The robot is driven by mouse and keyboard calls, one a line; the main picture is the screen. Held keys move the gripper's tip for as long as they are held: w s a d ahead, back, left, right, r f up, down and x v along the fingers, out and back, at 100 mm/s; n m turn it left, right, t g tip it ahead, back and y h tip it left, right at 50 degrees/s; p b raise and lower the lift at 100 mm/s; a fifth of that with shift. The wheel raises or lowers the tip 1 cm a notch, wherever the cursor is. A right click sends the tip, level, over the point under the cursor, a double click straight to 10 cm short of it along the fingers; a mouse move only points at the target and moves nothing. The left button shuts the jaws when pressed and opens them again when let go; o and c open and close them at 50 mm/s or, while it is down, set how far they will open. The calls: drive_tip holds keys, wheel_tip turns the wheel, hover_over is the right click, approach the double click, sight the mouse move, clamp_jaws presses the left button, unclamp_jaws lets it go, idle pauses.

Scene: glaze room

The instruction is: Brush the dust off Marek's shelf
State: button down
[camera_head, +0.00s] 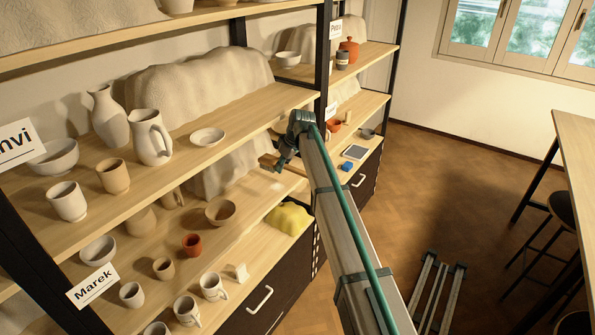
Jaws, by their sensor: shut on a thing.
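The shelf labelled Marek (205,262) is the lower board of the left rack, with its name card (92,286) at the left front. My gripper (281,163) is above the right end of this board, near its back. It is shut on a small brown thing, apparently a brush (267,161), mostly hidden by the gripper. A pale patch that looks like dust (277,186) lies on the board below. I cannot tell whether the brush touches the board.
The board above carries a jug (151,138) and other pots. A black upright (323,60) stands right of the board.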

drive_tip(key=shift+w+a+f, duration=0.2)
drive_tip(key=shift+w+a, duration=0.05)
drive_tip(key=shift+a, duration=0.1)
drive_tip(key=shift+f+b, duration=1.2)
drive_tip(key=shift+f, duration=2.05)
drive_tip(key=shift+s+d+f, duration=0.25)
drive_tip(key=shift+s+d, duration=0.15)
drive_tip(key=shift+d, duration=0.2)
drive_tip(key=shift+s+d+f, duration=0.25)
drive_tip(key=shift+s+d, duration=0.1)
drive_tip(key=shift+d, duration=0.25)
drive_tip(key=shift+s+d, duration=1.3)
drive_tip(key=shift+d, duration=0.95)
drive_tip(key=shift+w+a, duration=0.7)
drive_tip(key=shift+a, duration=0.45)
drive_tip(key=shift+w+a, duration=0.7)
drive_tip(key=shift+a, duration=0.4)
drive_tip(key=shift+w+a, duration=0.7)
drive_tip(key=shift+a, duration=0.45)
drive_tip(key=shift+s+r+p, duration=0.1)
drive_tip(key=shift+r+p, duration=1.2)
drive_tip(key=shift+r, duration=2.7)
drive_tip(key=shift+d, duration=0.15)
